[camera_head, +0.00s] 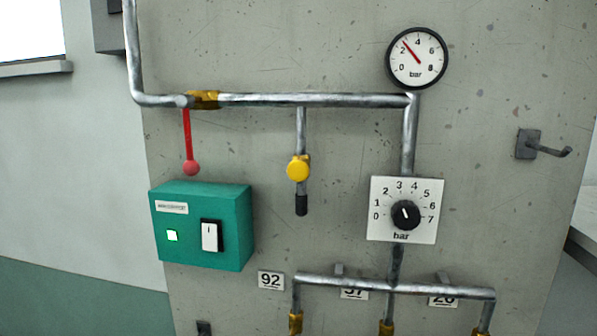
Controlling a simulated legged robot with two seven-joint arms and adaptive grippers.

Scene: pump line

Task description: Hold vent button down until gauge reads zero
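The round pressure gauge (417,58) is at the upper right, on top of the pipe. Its red needle points up and left, between 2 and 4 bar. A yellow round button (298,169) sits on a short pipe branch that hangs from the horizontal pipe, with a dark open-looking end below it. It appears to be the vent button; no label on it is readable. Nothing touches it. Neither of my grippers shows in the head view.
A green box (203,225) with a lit green lamp and a white rocker switch is at left. A red lever (189,142) hangs above it. A black regulator knob (405,215) on a white 0–7 bar plate is at right. A lower pipe manifold (345,283) and a wall hook (540,147) stick out.

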